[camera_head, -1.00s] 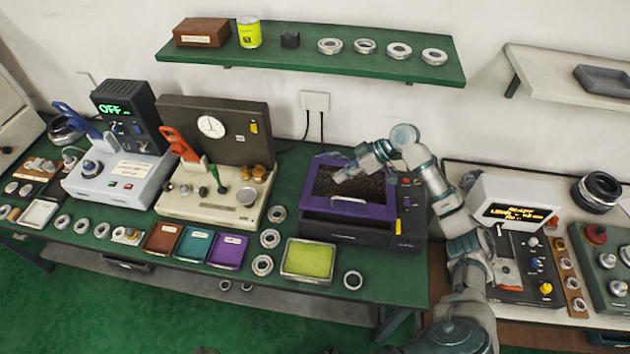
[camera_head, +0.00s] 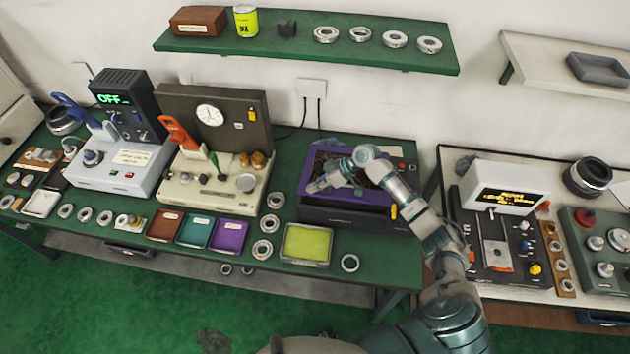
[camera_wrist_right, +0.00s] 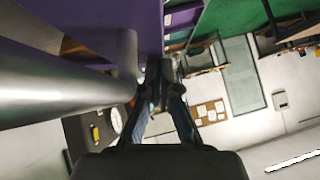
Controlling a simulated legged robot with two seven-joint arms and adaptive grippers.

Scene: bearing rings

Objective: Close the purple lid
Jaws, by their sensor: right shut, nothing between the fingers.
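The purple lid (camera_head: 308,172) belongs to a dark box (camera_head: 345,217) near the right end of the green bench. Its purple frame surrounds a dark, grainy area, and my right arm covers part of it. I cannot tell its exact angle. My right gripper (camera_head: 316,185) is over the left front part of the purple frame, shut and empty. I cannot tell whether it touches it. In the right wrist view the fingertips (camera_wrist_right: 160,85) are together, with a purple surface (camera_wrist_right: 100,18) beside them. My left gripper is not in view.
A beige machine with a gauge (camera_head: 210,117) stands left of the box. A lime tray (camera_head: 307,244) and several bearing rings (camera_head: 262,250) lie in front and to the left. A green shelf (camera_head: 300,50) hangs above. A second bench with a display device (camera_head: 510,187) is on the right.

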